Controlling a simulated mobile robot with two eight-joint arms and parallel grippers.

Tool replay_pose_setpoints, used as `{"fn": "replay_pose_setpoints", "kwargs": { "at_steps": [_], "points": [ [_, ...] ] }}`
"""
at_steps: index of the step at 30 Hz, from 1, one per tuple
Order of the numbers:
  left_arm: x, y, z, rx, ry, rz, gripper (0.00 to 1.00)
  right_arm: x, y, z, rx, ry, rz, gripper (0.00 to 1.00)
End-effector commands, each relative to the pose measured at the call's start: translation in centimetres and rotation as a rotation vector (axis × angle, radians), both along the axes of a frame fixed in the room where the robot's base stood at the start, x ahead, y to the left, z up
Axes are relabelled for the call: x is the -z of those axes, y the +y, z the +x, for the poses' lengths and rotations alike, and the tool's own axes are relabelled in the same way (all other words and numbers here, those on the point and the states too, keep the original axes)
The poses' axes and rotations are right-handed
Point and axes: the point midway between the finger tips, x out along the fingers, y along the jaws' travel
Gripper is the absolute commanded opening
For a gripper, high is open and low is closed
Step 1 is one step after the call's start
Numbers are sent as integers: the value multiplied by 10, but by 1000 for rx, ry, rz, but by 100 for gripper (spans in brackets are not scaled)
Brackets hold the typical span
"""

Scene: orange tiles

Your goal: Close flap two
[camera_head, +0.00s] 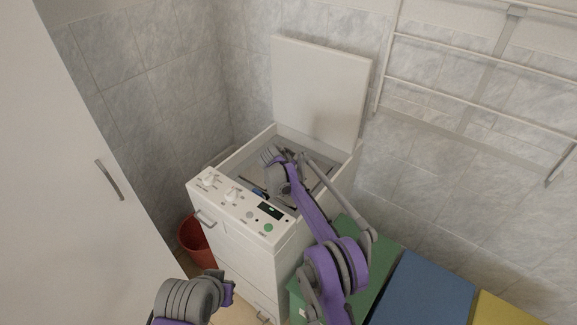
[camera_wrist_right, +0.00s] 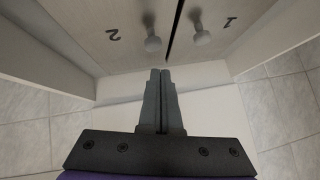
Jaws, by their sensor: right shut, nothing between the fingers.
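In the right wrist view, flap two (camera_wrist_right: 95,35) is the pale panel on the left, marked with a 2 and carrying a round knob (camera_wrist_right: 152,43). Flap one (camera_wrist_right: 228,18) lies to its right, marked with a 1, with its own knob. A dark narrow gap runs between them. My right gripper (camera_wrist_right: 161,73) is shut and empty, its fingertips just below the two knobs in the picture and apart from them. In the head view, my right arm reaches into the open top of the white machine (camera_head: 240,222) and hides much of the inside. My left gripper is out of view.
The machine's lid (camera_head: 318,90) stands upright at the back. A control panel with knobs and a green button (camera_head: 268,228) runs along the front. A white cabinet (camera_head: 70,180) is at left, a red bucket (camera_head: 196,243) beside the machine, and coloured boxes (camera_head: 425,290) at right.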

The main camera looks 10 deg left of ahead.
Motion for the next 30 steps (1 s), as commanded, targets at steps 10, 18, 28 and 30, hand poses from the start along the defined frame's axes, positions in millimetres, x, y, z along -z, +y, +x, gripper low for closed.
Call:
{"fn": "replay_pose_setpoints", "kwargs": {
  "at_steps": [10, 18, 28, 30],
  "points": [
    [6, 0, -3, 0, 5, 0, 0, -57, 16, -36, -3, 1, -1, 0],
    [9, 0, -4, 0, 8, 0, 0, -82, 28, -56, 0, -1, -1, 0],
    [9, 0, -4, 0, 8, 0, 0, -100, 5, -67, -14, 26, -17, 0],
    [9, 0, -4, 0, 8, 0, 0, -113, -17, -78, -30, 53, -31, 0]
  ]
}}
